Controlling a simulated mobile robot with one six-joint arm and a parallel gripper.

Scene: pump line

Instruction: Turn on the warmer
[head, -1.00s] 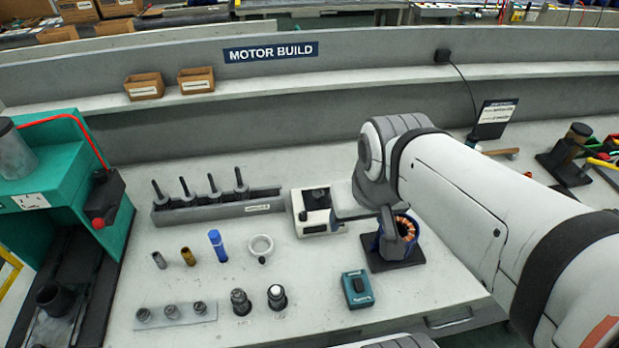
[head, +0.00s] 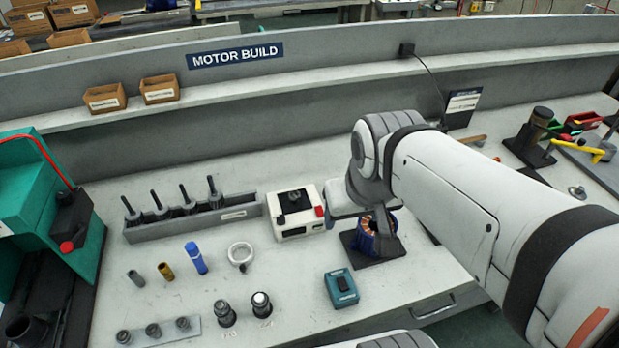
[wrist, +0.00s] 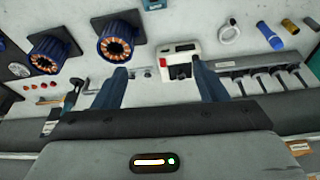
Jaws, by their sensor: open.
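The warmer appears to be the small white box with a black top (head: 283,223) in the middle of the bench in the head view. A red switch (head: 319,211) sits at its right corner. In the wrist view the white box (wrist: 181,48) lies beyond and between my fingers, with its red switch (wrist: 163,62) on the left side. My gripper (wrist: 158,68) is open and empty, its two blue-grey fingers apart. In the head view my arm's end is just right of the box, and the fingertips are hidden there. I cannot tell the switch's position.
A blue stator with copper windings (head: 366,243) stands on a black base under my wrist. A teal box (head: 341,288) lies in front. A grey rack with several upright shafts (head: 190,218) and a white ring (head: 240,254) are to the left.

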